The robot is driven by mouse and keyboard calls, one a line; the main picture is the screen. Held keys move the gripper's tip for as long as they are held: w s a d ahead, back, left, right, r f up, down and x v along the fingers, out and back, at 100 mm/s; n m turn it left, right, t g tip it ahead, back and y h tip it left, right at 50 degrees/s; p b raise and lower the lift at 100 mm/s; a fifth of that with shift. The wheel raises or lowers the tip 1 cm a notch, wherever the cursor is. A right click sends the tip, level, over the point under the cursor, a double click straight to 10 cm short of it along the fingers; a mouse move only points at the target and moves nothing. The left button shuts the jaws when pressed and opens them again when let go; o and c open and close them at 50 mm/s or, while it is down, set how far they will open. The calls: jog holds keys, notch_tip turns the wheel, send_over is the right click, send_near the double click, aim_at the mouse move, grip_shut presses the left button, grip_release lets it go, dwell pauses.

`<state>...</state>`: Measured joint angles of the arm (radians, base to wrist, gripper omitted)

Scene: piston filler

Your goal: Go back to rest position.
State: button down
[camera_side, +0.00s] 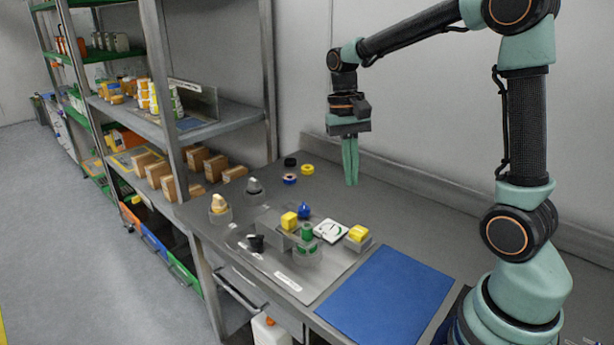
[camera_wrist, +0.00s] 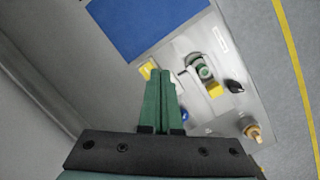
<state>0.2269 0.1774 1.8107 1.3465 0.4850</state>
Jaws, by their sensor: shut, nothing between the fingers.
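My gripper (camera_side: 351,184) hangs pointing down above the back of the grey bench, with its green fingers together and nothing between them. In the wrist view the two green fingers (camera_wrist: 164,72) also lie side by side, empty. In the side view the fingertips are behind the filler parts, clear of them. The piston filler parts stand on a grey plate (camera_side: 322,284): a green cylinder part (camera_side: 306,232), yellow blocks (camera_side: 289,221) and (camera_side: 357,233), a blue knob (camera_side: 304,210) and a white dial plate (camera_side: 331,230).
A blue mat (camera_side: 388,293) lies on the bench at the right front. A beige-topped part (camera_side: 218,204), a grey-topped part (camera_side: 254,187) and a black knob (camera_side: 255,243) stand left of centre. Small rings (camera_side: 307,169) lie at the back. Shelves (camera_side: 205,117) with boxes rise at the left.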

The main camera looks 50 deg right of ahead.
jog(key=s+a+r+n+t, duration=0.4)
jog(key=s+a+n+t, duration=0.2)
jog(key=a+n+t, duration=0.1)
jog(key=shift+a+r+n+t, duration=0.3)
jog(key=shift+a+n+t, duration=0.1)
jog(key=shift+a+n, duration=0.15)
dwell(2.1)
jog(key=m+g+y, duration=0.2)
jog(key=m+g, duration=1)
jog(key=m, duration=0.2)
send_over(358, 228)
notch_tip(358, 228, down, 10)
jog(key=shift+n, duration=0.25)
jog(key=shift+f, duration=4.35)
